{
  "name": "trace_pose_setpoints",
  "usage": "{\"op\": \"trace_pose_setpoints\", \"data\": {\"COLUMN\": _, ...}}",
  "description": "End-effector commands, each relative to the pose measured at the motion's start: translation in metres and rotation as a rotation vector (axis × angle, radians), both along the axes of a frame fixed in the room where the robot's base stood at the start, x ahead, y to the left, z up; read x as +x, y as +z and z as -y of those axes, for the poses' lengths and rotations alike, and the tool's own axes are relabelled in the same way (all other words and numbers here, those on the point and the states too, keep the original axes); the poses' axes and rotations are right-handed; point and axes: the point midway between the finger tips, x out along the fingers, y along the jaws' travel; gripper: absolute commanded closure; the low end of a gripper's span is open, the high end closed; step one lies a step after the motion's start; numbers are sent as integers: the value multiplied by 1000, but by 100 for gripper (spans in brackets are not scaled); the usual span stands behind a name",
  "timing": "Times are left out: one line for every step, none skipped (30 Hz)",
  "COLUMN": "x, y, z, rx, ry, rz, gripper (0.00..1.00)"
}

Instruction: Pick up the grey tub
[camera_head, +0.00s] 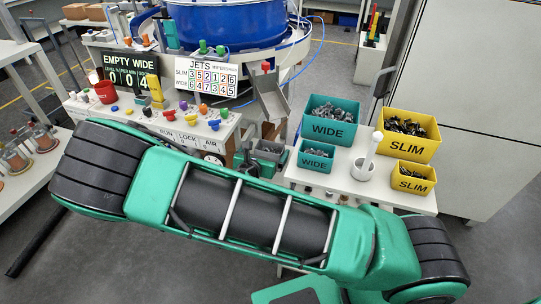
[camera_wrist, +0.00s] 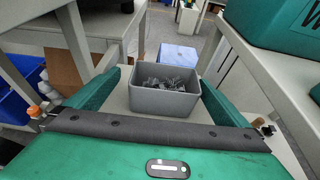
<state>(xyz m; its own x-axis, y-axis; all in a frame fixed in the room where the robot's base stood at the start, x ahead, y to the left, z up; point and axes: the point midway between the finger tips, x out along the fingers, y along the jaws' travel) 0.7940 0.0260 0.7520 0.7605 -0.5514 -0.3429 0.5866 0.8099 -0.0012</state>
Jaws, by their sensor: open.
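The grey tub (camera_wrist: 165,103) is a small open box holding grey metal parts. It sits upright on a light surface in the middle of the wrist view. It also shows in the head view (camera_head: 269,151), partly hidden behind my arm, below the metal chute. My gripper (camera_wrist: 160,80) is open, with one green finger on each side of the tub. The right finger looks very close to the tub's right wall; I cannot tell whether it touches. A gap shows on the left.
On the white table (camera_head: 350,190) right of the tub stand teal WIDE bins (camera_head: 330,130), yellow SLIM bins (camera_head: 409,152) and a white post (camera_head: 367,160). A control panel (camera_head: 170,122) with coloured knobs is at the left. A metal chute (camera_head: 272,102) hangs above the tub.

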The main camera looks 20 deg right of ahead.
Motion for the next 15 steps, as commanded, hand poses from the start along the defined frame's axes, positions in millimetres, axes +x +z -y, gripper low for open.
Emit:
{"op": "trace_pose_setpoints", "data": {"x": 2, "y": -1, "z": 2, "rx": 0, "ry": -1, "rz": 0, "gripper": 0}}
{"op": "trace_pose_setpoints", "data": {"x": 3, "y": -2, "z": 3, "rx": -1, "ry": -1, "rz": -1, "gripper": 0}}
{"op": "trace_pose_setpoints", "data": {"x": 4, "y": -3, "z": 4, "rx": 1, "ry": 0, "rz": -1, "gripper": 0}}
{"op": "trace_pose_setpoints", "data": {"x": 5, "y": -3, "z": 6, "rx": 1, "ry": 0, "rz": -1, "gripper": 0}}
{"op": "trace_pose_setpoints", "data": {"x": 6, "y": -4, "z": 8, "rx": 0, "ry": -1, "rz": -1, "gripper": 0}}
{"op": "trace_pose_setpoints", "data": {"x": 9, "y": -6, "z": 11, "rx": -1, "ry": -1, "rz": -1, "gripper": 0}}
{"op": "trace_pose_setpoints", "data": {"x": 11, "y": -7, "z": 14, "rx": -1, "ry": -2, "rz": -1, "gripper": 0}}
{"op": "trace_pose_setpoints", "data": {"x": 14, "y": -9, "z": 17, "rx": -2, "ry": -2, "rz": 0, "gripper": 0}}
{"op": "trace_pose_setpoints", "data": {"x": 17, "y": -11, "z": 21, "rx": -2, "ry": -2, "rz": 0, "gripper": 0}}
{"op": "trace_pose_setpoints", "data": {"x": 20, "y": -13, "z": 24, "rx": -1, "ry": -2, "rz": 0, "gripper": 0}}
{"op": "trace_pose_setpoints", "data": {"x": 23, "y": -14, "z": 27, "rx": -1, "ry": -2, "rz": 0, "gripper": 0}}
{"op": "trace_pose_setpoints", "data": {"x": 27, "y": -16, "z": 30, "rx": -1, "ry": -1, "rz": 1, "gripper": 0}}
{"op": "trace_pose_setpoints", "data": {"x": 30, "y": -17, "z": 32, "rx": -2, "ry": -1, "rz": 0, "gripper": 0}}
{"op": "trace_pose_setpoints", "data": {"x": 33, "y": -18, "z": 33, "rx": 0, "ry": -1, "rz": 0, "gripper": 0}}
{"op": "trace_pose_setpoints", "data": {"x": 35, "y": -19, "z": 35, "rx": 1, "ry": 0, "rz": 1, "gripper": 0}}
